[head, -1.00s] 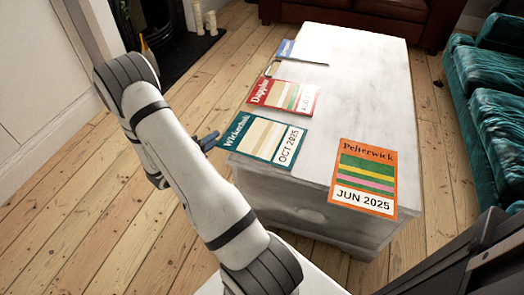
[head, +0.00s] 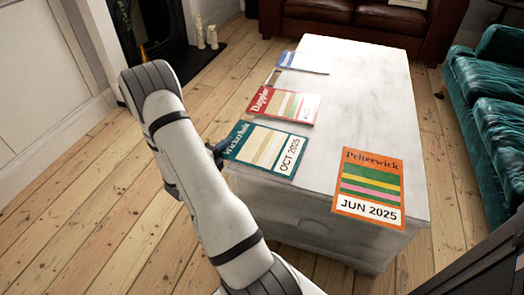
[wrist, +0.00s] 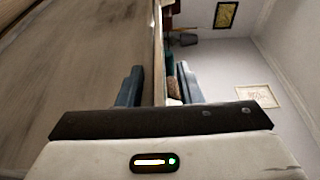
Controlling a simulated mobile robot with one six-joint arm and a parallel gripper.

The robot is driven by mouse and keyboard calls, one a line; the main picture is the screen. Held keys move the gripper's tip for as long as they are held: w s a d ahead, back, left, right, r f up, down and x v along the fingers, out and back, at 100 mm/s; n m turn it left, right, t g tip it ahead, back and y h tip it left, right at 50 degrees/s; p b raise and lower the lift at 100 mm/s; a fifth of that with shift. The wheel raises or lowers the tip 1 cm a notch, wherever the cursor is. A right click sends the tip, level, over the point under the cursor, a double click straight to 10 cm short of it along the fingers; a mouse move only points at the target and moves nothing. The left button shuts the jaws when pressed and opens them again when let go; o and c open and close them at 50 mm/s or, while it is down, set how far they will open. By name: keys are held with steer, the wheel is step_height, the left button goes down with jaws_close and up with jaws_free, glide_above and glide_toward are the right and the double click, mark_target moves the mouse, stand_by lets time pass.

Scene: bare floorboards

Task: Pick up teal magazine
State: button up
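My gripper (head: 217,153) is at that left edge, mostly hidden behind my arm. In the wrist view my gripper (wrist: 159,78) is open, its two dark blue fingers apart on either side of a thin, edge-on strip. I cannot tell there whether the strip is the magazine or the tabletop edge. No grip on the magazine shows.
An orange magazine (head: 369,178) lies at the table's front right, a red one (head: 284,105) behind the teal one, and a blue one (head: 305,62) farther back with a dark object beside it. A teal sofa (head: 490,120) stands right. Floorboards (head: 80,200) are clear at left.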

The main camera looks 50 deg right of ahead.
steer(key=shift+c, duration=0.5)
steer(key=shift+s, duration=0.1)
jaws_close()
